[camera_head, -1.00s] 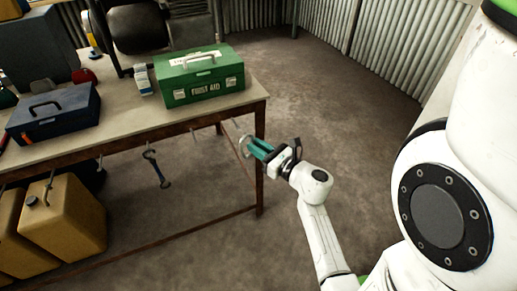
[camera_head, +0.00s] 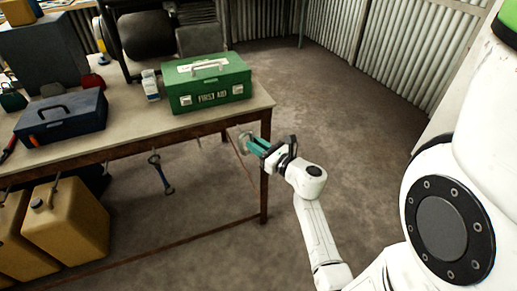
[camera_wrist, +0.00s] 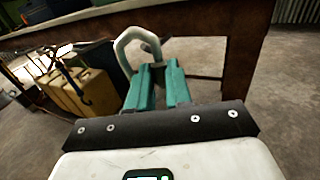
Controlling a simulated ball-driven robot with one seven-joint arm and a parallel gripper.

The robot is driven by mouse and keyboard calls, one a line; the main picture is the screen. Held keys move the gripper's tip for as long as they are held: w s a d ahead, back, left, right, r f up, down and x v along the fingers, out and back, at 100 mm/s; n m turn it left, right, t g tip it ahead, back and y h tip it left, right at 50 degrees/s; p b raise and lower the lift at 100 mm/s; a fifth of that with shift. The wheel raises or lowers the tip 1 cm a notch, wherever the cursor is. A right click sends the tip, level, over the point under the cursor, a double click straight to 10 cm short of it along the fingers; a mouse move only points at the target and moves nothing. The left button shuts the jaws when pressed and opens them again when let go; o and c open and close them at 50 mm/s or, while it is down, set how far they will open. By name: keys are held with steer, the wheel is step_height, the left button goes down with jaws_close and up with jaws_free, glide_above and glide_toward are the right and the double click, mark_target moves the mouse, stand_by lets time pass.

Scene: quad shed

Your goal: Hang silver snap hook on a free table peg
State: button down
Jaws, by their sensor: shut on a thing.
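The silver snap hook (camera_wrist: 128,45) rises from between my teal fingertips in the wrist view, its curved bar arching up and left. My gripper (camera_wrist: 158,75) is shut on its lower part, which the fingers hide. In the head view the snap hook (camera_head: 243,136) is a small pale shape at the tips of my gripper (camera_head: 254,146), by the table's front right corner, just below the top. The table (camera_head: 135,133) has a brown front rail with small pegs along it. I cannot tell whether the hook touches a peg.
A green first aid box (camera_head: 208,84), a white bottle (camera_head: 150,85) and a dark blue toolbox (camera_head: 62,118) stand on the table. Yellow jerrycans (camera_head: 66,218) stand underneath at left. The table's right leg (camera_head: 265,180) is close to my gripper. The floor to the right is clear.

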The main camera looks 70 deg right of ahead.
steer(key=shift+w+d+f+b, duration=0.75)
steer(key=shift+w+d+b, duration=0.15)
steer(key=shift+d+b, duration=0.1)
stand_by(0.3)
steer(key=c, duration=1)
jaws_free()
steer(key=shift+o, duration=0.2)
steer(key=shift+s, duration=0.1)
steer(key=v, duration=1)
steer(key=shift+s, duration=0.3)
steer(key=shift+a, duration=0.15)
